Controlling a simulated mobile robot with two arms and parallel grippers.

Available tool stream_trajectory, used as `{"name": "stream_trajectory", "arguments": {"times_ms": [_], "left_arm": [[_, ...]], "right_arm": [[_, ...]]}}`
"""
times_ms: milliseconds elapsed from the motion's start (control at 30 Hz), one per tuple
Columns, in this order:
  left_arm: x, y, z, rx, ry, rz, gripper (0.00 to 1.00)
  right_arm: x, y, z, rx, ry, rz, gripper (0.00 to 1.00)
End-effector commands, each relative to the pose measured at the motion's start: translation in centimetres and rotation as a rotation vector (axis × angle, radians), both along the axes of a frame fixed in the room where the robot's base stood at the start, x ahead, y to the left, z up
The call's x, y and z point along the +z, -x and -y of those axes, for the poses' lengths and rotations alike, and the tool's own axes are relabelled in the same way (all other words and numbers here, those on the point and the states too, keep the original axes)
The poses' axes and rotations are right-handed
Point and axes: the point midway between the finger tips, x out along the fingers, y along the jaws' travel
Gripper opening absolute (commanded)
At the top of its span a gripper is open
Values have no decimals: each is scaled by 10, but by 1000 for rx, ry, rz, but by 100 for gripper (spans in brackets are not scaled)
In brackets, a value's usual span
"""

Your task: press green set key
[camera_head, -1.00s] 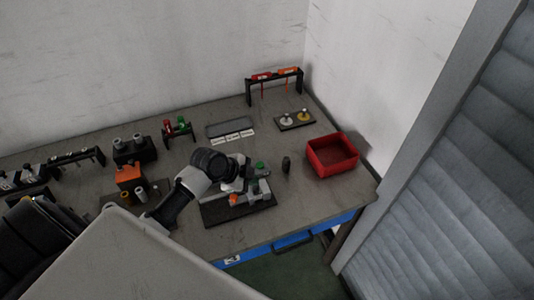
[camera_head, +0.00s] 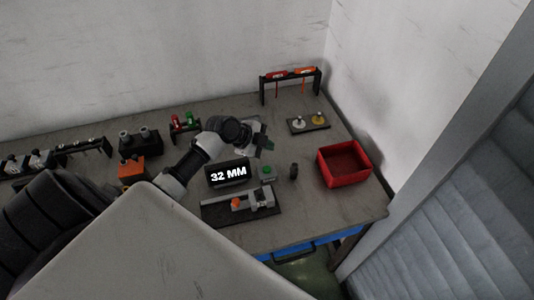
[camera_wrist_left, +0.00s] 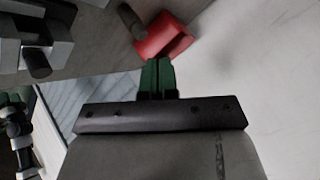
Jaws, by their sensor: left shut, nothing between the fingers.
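The green set key (camera_head: 267,170) sits on a small grey box right of a dark display (camera_head: 228,173) that reads "32 MM". My left gripper (camera_head: 265,150) is above and behind the key in the head view, apart from it in the picture. Its green fingers are closed together and empty; they also show in the left wrist view (camera_wrist_left: 157,78). The key cannot be made out in the wrist view. My right gripper is not in view.
A clamp fixture with an orange part (camera_head: 236,203) lies in front of the display. A dark cylinder (camera_head: 293,171) and a red bin (camera_head: 345,163) stand right of the key. A screwdriver rack (camera_head: 290,76) and a plate with two knobs (camera_head: 308,123) are behind.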

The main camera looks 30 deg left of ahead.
Motion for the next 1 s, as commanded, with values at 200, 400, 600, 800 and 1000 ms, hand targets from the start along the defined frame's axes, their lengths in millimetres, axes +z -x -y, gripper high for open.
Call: {"name": "stream_trajectory", "arguments": {"times_ms": [200, 400, 600, 800, 1000], "left_arm": [[-23, 1, 0, 0, 1, -3, 0], [-52, 1, 0, 2, 2, -2, 0], [-79, 0, 0, -1, -1, -2, 0], [-86, 0, 0, 0, 0, 0, 0], [-85, 0, 0, 1, 1, 0, 0]], "right_arm": [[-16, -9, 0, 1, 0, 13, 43], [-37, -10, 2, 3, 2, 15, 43], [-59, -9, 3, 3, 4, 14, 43], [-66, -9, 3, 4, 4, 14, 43], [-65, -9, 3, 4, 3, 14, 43]]}}
